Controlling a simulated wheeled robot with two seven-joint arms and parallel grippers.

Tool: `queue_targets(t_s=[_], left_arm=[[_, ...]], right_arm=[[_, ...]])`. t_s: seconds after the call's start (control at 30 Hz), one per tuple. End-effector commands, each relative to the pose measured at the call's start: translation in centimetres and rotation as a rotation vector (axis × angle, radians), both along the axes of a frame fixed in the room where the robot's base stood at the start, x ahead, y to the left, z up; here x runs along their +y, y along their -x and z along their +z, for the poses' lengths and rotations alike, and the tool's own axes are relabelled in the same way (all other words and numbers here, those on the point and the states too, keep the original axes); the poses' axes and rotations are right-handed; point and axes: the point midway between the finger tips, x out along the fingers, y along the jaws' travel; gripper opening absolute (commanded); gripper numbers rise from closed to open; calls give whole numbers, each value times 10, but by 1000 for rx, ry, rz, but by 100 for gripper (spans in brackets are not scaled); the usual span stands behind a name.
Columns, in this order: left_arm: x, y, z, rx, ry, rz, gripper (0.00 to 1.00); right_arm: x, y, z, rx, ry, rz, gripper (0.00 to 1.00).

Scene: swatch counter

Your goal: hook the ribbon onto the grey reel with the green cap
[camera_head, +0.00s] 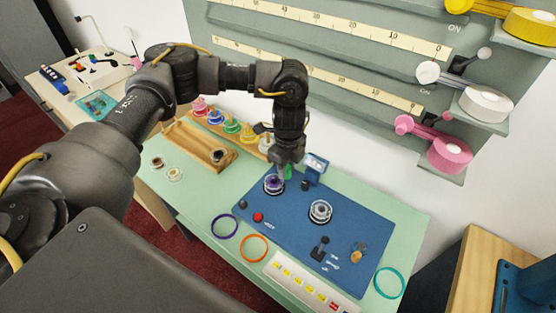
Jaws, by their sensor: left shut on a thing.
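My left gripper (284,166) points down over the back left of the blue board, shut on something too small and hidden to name. Just below and left of its tips is a dark reel (274,184) with purple on it. I cannot tell whether the gripper touches that reel. A grey reel (320,211) stands on the board to the right, apart from the gripper; no green cap shows on it. A small green piece (289,172) shows right beside the fingertips, partly hidden. I cannot make out a ribbon. My right gripper is not in view.
The blue board (285,222) carries a black lever (320,248) and red button (258,217). Purple (225,226), orange (254,248) and teal (389,283) rings lie around. Colored spools (232,125) stand behind left. A wall panel with rulers (340,65) rises behind.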

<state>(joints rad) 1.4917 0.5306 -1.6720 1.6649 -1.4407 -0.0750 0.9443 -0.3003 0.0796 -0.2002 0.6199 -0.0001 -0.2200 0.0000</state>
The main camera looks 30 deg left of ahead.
Motion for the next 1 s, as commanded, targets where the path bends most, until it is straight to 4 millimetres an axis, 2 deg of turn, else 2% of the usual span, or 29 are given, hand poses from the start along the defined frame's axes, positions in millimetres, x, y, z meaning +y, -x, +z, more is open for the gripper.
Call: queue_targets(t_s=[0.03,0.1,0.4,0.77,1.0], left_arm=[[4,-1,1,5,2,-68,3],[9,-3,-4,6,2,-179,3],[26,-5,-20,3,1,-492,3],[29,-5,-26,1,0,-548,3],[29,-5,-41,2,0,-547,3]], right_arm=[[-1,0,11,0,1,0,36],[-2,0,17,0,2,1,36],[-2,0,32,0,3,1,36],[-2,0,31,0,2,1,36],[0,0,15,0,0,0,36]])
